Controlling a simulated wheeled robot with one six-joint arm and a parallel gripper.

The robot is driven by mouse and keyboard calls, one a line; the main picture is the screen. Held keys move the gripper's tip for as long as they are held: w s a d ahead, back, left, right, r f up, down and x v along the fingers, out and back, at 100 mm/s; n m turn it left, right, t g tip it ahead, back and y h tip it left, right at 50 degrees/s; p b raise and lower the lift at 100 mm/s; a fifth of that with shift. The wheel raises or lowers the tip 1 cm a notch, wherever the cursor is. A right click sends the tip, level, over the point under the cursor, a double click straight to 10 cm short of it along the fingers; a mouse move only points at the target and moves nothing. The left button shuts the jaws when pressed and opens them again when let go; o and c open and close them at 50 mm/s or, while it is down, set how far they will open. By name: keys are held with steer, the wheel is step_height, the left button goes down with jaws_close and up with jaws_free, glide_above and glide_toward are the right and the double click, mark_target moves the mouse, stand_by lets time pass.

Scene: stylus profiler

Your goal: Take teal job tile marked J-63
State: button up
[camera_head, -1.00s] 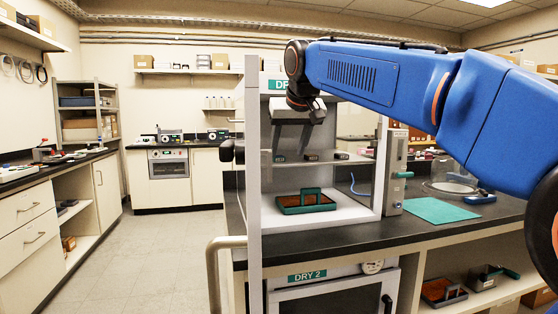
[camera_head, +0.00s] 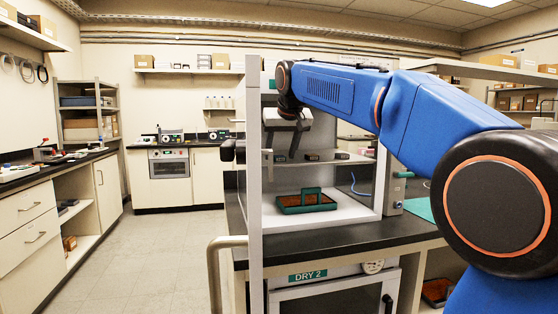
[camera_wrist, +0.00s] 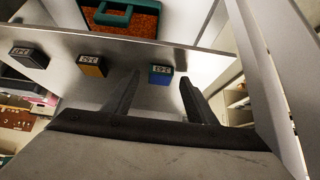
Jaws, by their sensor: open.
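Three small tiles sit in a row on a shelf in the drying cabinet. In the wrist view, which appears upside down, a blue-teal tile (camera_wrist: 160,75) is at the right, an orange-yellow tile (camera_wrist: 92,66) in the middle and a black tile (camera_wrist: 28,56) at the left. Their white labels are too small to read surely. My gripper (camera_wrist: 158,80) is open and empty, its fingers on either side of the blue-teal tile in that view; the remaining distance is unclear. In the head view my gripper (camera_head: 281,153) is at the shelf's left end, by the leftmost tile.
The shelf (camera_head: 355,159) spans the cabinet. Below it a brown tray with a teal handle (camera_head: 306,203) stands on the cabinet floor; it also shows in the wrist view (camera_wrist: 145,22). A grey cabinet post (camera_head: 254,190) stands close left of my gripper.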

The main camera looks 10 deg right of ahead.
steer(key=shift+w+f, duration=0.1)
steer(key=shift+c, duration=0.7)
steer(key=c, duration=1)
steer(key=shift+r, duration=0.85)
steer(key=s, duration=1.8)
steer(key=shift+f, duration=0.1)
